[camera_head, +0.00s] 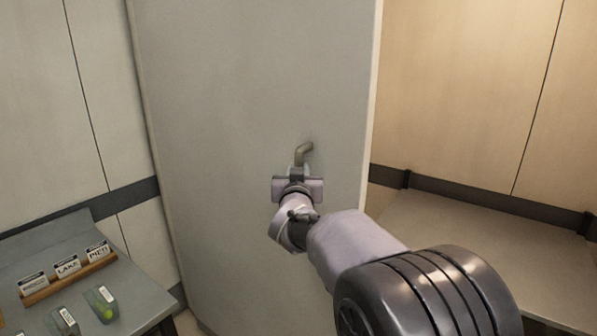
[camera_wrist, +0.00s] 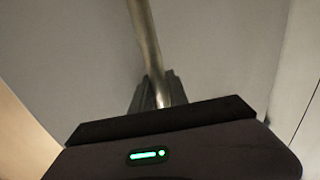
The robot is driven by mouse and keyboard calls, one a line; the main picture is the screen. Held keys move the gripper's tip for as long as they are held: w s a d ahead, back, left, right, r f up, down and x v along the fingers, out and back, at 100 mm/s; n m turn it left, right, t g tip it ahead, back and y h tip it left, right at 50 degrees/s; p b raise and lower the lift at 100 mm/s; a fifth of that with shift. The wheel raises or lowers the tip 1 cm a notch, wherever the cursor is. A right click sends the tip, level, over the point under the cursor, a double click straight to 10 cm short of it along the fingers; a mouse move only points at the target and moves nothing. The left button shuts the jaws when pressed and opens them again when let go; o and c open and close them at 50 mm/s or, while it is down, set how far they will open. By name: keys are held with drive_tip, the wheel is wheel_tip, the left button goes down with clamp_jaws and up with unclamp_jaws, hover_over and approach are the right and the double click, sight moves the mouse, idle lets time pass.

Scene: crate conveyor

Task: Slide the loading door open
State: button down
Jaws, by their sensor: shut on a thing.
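The loading door (camera_head: 240,90) is a tall grey panel in the middle of the head view. To the right of its edge a lit space shows. A bent metal handle (camera_head: 304,150) sticks out from the door's face near its right side. My gripper (camera_head: 299,172) is at the handle's lower part and shut on it. In the wrist view the handle bar (camera_wrist: 146,40) runs down between the dark fingers (camera_wrist: 154,92). The handle's lower end is hidden by my gripper.
A grey table (camera_head: 60,245) at lower left bears a wooden rack (camera_head: 68,277) with labelled cards and several small labelled items. A pale, bare surface (camera_head: 470,235) lies right of the door. A dark rail (camera_head: 480,192) runs along the wall.

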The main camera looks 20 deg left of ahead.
drive_tip(key=shift+a+f, duration=0.3)
drive_tip(key=c, duration=1.7)
unclamp_jaws()
drive_tip(key=o, duration=0.4)
drive_tip(key=shift+s+a+r, duration=0.1)
drive_tip(key=shift+r, duration=0.1)
drive_tip(key=v, duration=1.7)
drive_tip(key=shift+s, duration=0.15)
